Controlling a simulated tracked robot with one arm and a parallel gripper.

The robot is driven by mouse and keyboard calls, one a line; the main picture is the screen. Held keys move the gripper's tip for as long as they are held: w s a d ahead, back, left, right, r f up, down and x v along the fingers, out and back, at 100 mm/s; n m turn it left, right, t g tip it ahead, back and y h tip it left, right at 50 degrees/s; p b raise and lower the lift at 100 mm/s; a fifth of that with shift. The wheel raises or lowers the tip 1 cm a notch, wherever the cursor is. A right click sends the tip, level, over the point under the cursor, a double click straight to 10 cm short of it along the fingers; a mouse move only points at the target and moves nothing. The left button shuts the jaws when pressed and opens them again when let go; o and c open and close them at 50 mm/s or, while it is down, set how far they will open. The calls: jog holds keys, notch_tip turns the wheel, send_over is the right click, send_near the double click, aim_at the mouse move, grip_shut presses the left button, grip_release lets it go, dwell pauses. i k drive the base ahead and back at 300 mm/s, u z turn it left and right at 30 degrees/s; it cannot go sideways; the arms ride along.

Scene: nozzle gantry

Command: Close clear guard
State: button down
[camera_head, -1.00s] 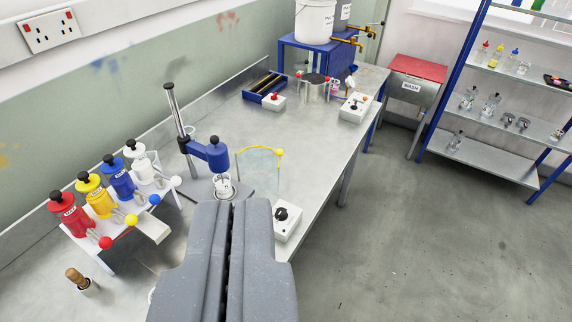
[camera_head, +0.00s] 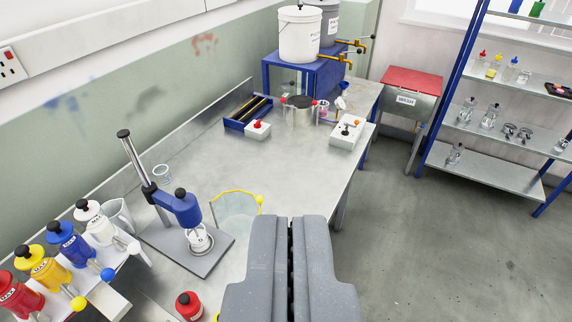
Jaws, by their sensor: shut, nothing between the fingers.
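The clear guard (camera_head: 233,206) is a curved transparent panel with a yellow rim and a yellow knob (camera_head: 259,199) at its upper right. It stands to the right of the mixer stand (camera_head: 180,208), which has a blue head on a grey post and base. A clear beaker (camera_head: 199,238) sits under the blue head, and the guard is beside it, not around it. My gripper (camera_head: 290,220) is shut and empty, to the right of the guard and nearer the camera. It appears apart from the knob in the picture; the depth gap is hard to judge. Its body hides the bench behind it.
Colored bottles (camera_head: 70,245) stand in a rack at the left. A red container (camera_head: 189,304) is at the front. A white switch box (camera_head: 257,130), blue tray (camera_head: 248,112) and metal pot (camera_head: 299,110) stand farther back. The middle of the bench (camera_head: 290,180) is clear.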

aim_at(259, 199)
jog(key=z, duration=0.15)
jog(key=i, duration=0.9)
jog(key=z, duration=0.15)
